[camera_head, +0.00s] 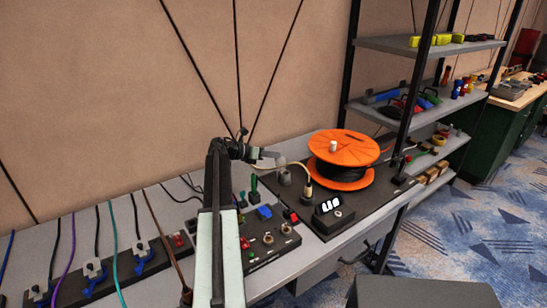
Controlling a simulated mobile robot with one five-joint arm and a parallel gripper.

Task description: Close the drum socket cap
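An orange cable drum (345,147) with black cable wound between its flanges stands on a black board (330,222) on the bench. A pale knob sits on its top flange. A small grey round part (285,177) stands left of the drum; I cannot tell whether it is the socket cap or whether any cap is open. A plug (308,191) with a pale cable stands upright just right of it. My gripper (273,159) is above and slightly left of the grey part, seemingly apart from it. Its fingers are too small to read.
A black box with white markings (328,212) stands in front of the drum. A panel with knobs and switches (268,240) lies left of it. Several cables with blue clamps (93,270) line the left. A shelf post (415,85) rises close right of the drum.

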